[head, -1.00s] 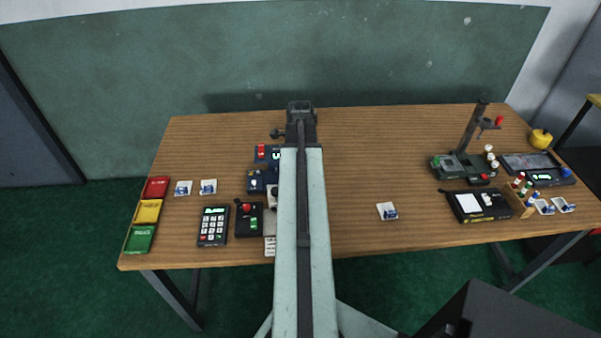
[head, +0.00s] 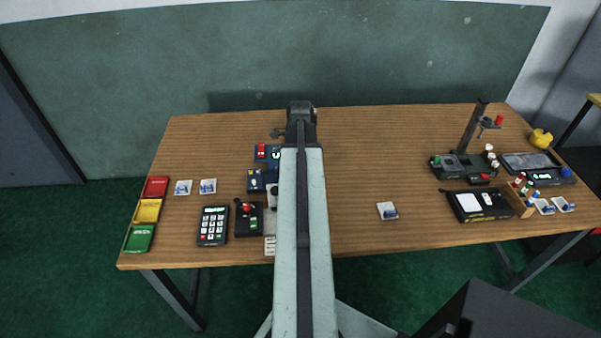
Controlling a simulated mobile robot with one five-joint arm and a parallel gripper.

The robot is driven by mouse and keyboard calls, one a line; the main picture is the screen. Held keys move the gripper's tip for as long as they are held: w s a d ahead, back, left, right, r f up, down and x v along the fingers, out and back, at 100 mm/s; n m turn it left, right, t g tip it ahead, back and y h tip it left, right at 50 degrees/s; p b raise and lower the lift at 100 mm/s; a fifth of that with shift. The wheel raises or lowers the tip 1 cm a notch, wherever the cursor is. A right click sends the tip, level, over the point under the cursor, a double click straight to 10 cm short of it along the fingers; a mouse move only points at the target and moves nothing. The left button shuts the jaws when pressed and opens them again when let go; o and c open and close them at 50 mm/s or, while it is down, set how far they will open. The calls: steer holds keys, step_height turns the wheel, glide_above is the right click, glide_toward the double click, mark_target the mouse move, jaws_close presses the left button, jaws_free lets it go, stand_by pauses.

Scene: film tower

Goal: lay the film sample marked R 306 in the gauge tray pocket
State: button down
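Several small white film samples with blue marks lie on the table: two at the left, one (head: 183,188) beside another (head: 208,186), one alone (head: 388,211) right of my arm, and two at the far right, one (head: 545,206) beside another (head: 564,204). Their markings are too small to read, so I cannot tell which is R 306. A dark green gauge (head: 450,164) with an upright post stands at the right; its base has a squarish recess that may be the tray pocket. My gripper (head: 301,108) is over the back middle of the table, apart from the samples; its fingers are hidden.
Red, yellow and green trays (head: 149,210) line the left edge. A keypad (head: 213,226), a red-knobbed box (head: 248,219) and blue devices (head: 262,180) stand left of my arm, partly hidden. A black box (head: 479,205) and a vial rack (head: 520,198) stand right.

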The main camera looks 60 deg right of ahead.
steer(key=shift+f, duration=0.15)
steer(key=c, duration=1.3)
jaws_free()
steer(key=shift+c, duration=0.2)
steer(key=shift+o, duration=0.3)
steer(key=o, duration=0.5)
step_height(320, 180, up, 7)
steer(key=p, duration=0.7)
